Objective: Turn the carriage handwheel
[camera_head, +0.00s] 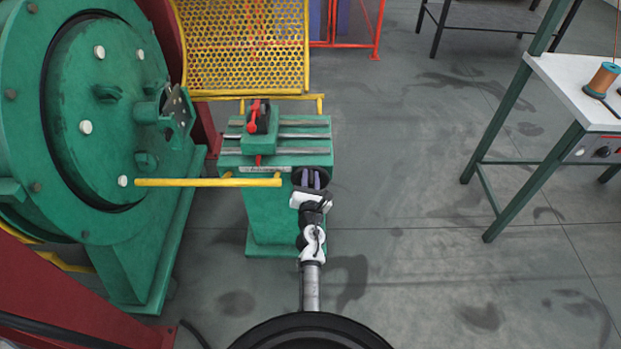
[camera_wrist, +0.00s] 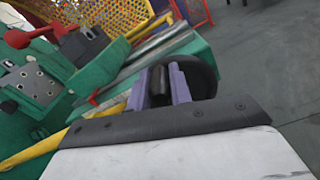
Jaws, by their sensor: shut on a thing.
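The carriage handwheel (camera_head: 325,173) is a dark wheel on the right end of the green carriage bench. In the wrist view the handwheel (camera_wrist: 206,76) shows as a black rim behind my fingers. My gripper (camera_head: 311,179) is at the wheel, with its purple fingers against its near face. In the wrist view my gripper (camera_wrist: 161,84) has its fingers on either side of a dark grip of the handwheel and is shut on it. The wheel's hub and much of its face are hidden behind the fingers.
The green carriage (camera_head: 258,138) with red levers sits on rails above the bench. A yellow bar (camera_head: 210,182) runs left of my gripper towards the big green drum (camera_head: 100,110). A yellow mesh guard (camera_head: 243,45) stands behind. A white-topped table (camera_head: 575,90) stands right; floor between is clear.

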